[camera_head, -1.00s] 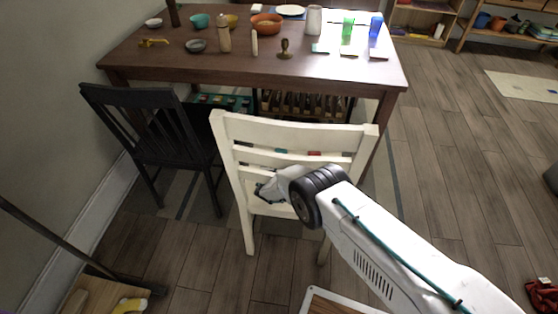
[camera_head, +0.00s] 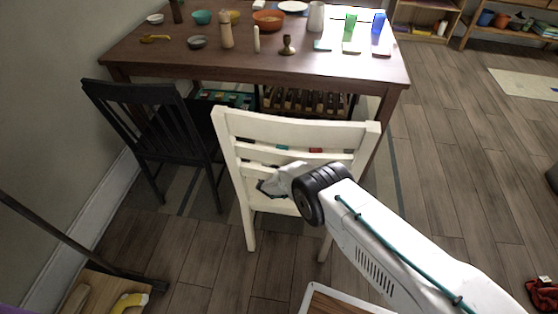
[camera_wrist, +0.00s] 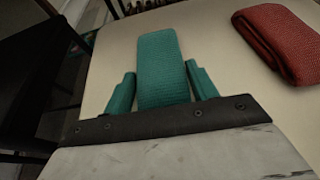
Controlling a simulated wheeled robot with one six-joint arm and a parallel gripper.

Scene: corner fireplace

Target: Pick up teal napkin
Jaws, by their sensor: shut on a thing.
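The teal napkin (camera_wrist: 162,62) is a folded, textured strip in the wrist view, over the cream seat (camera_wrist: 215,100). My gripper (camera_wrist: 163,88) has its two teal fingers on either side of the napkin and is shut on its near end. Whether the napkin is clear of the seat, I cannot tell. In the head view my gripper (camera_head: 268,187) reaches in at the back of the white chair (camera_head: 240,165), partly hidden by its slats. The napkin cannot be made out for certain there.
A folded red cloth (camera_wrist: 283,42) lies on the seat right of the napkin. The chair's slats surround my gripper in the head view. A dark chair (camera_head: 150,125) stands to the left. The brown table (camera_head: 180,62) behind carries bowls, cups and a candlestick. Open floor (camera_head: 450,160) lies right.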

